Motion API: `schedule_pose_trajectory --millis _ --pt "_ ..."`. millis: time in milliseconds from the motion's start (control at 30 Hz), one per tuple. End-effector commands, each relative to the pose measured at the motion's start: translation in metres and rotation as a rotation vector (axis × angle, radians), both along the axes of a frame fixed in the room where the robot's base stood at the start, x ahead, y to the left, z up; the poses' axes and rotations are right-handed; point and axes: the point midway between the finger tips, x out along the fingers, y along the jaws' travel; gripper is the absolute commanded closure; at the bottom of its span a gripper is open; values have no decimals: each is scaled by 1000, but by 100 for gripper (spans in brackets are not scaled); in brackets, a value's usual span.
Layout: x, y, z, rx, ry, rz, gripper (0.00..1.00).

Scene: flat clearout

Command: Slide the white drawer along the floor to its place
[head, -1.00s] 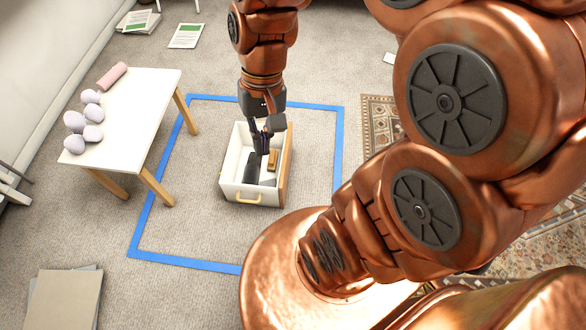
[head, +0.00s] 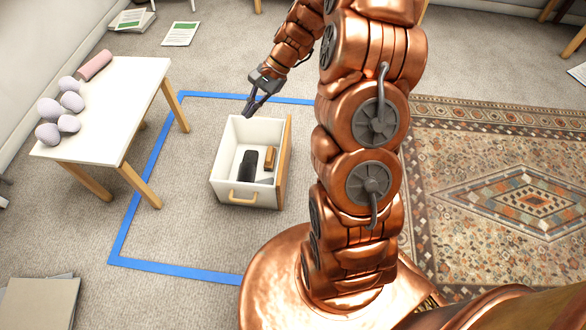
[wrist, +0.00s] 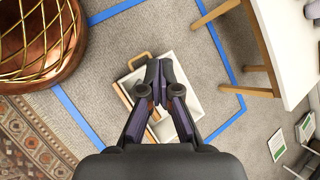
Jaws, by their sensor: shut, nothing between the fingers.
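The white drawer (head: 228,160) stands on the carpet inside the blue tape outline (head: 150,172) in the head view. It has a wooden panel on its right side and a wooden handle (head: 243,196) at the near side. A dark object (head: 248,165) and a brown block (head: 270,158) lie in it. In the wrist view my gripper (wrist: 158,66) is shut and empty, covering the middle of the drawer (wrist: 187,60). Whether it touches the rim cannot be told.
A patterned rug (head: 500,180) lies right. Flat boards (head: 40,302) lie at the lower left.

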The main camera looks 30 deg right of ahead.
Motion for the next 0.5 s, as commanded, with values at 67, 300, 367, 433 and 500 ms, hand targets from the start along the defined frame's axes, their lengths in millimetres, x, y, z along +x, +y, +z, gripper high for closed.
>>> schedule_pose_trajectory --millis 67,300,367,433,500 --pt "12 -18 -41 26 24 -79 100" --pt "38 -76 -134 90 84 -313 100" --pt "42 -92 -158 103 99 -373 100" --pt "44 -109 -189 121 121 -442 100" --pt "45 -128 -219 137 141 -512 100"
